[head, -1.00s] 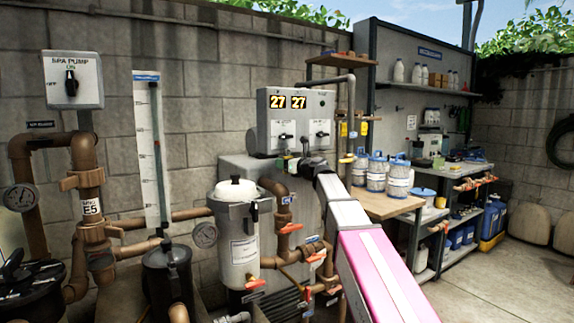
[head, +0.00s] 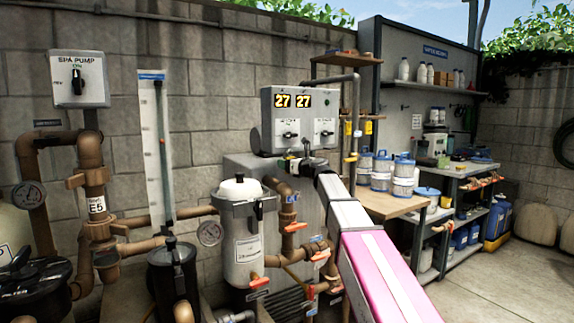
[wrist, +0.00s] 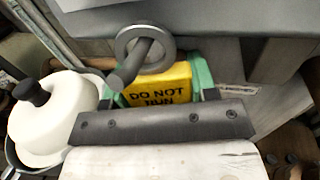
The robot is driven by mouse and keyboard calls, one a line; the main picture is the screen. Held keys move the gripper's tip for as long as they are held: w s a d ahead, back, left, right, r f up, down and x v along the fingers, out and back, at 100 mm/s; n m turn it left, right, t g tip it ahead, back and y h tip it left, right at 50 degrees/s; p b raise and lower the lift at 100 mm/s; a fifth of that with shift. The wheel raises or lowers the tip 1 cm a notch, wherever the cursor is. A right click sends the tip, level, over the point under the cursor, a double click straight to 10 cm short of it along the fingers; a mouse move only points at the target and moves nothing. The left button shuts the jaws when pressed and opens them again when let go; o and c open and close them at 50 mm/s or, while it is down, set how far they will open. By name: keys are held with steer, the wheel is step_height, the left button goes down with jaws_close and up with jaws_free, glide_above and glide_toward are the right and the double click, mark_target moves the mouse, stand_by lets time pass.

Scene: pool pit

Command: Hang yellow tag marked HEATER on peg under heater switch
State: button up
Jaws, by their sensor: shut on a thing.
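My gripper (wrist: 158,82) is shut on a yellow tag (wrist: 165,92), its green fingertips at the tag's sides. The tag's visible dark letters read DO NOT RUN; no HEATER marking can be read. A grey metal peg (wrist: 128,68) with a round flange (wrist: 150,37) overlaps the tag's upper left in the wrist view. I cannot tell whether it passes through the tag. In the head view my gripper (head: 289,164) is just below the left switch (head: 290,135) on the grey heater box (head: 267,125), which has two displays reading 27. The tag is too small to make out there.
A white-lidded filter canister (head: 240,240) stands below left of my gripper and shows in the wrist view (wrist: 50,118). Brown pipes (head: 285,212) with orange valve handles run underneath. Other yellow tags (head: 368,127) hang right of the box. A wooden bench (head: 392,207) holds tubs.

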steer(key=o, duration=1)
steer(key=shift+s+d, duration=0.1)
steer(key=v, duration=1)
steer(key=s+d+f+n+g+h, duration=0.2)
steer(key=s+f+n, duration=0.15)
steer(key=f, duration=0.75)
steer(key=s+d+f+n+g+h, duration=0.25)
steer(key=f+n, duration=0.25)
steer(key=f, duration=0.5)
steer(key=s+d+f+n+g+h, duration=0.2)
steer(key=s+f+n, duration=0.25)
steer(key=f, duration=0.65)
steer(key=s+d+f+n+g+h, duration=0.1)
steer(key=s+d+f+n+h, duration=0.1)
steer(key=s+f, duration=0.4)
steer(key=s+d+f+n+g+h, duration=0.2)
steer(key=s+d+f+n+h, duration=0.1)
steer(key=s+d+f+n, duration=0.2)
steer(key=s+d+f+n+g+h, duration=0.2)
steer(key=s+d+f+n, duration=0.2)
steer(key=f, duration=0.5)
steer(key=shift+s+f+n+g, duration=0.15)
steer(key=shift+s+n, duration=0.4)
steer(key=shift+s, duration=0.3)
steer(key=shift+s+f+n+g, duration=0.1)
steer(key=shift+s+n, duration=0.45)
steer(key=shift+s, duration=0.3)
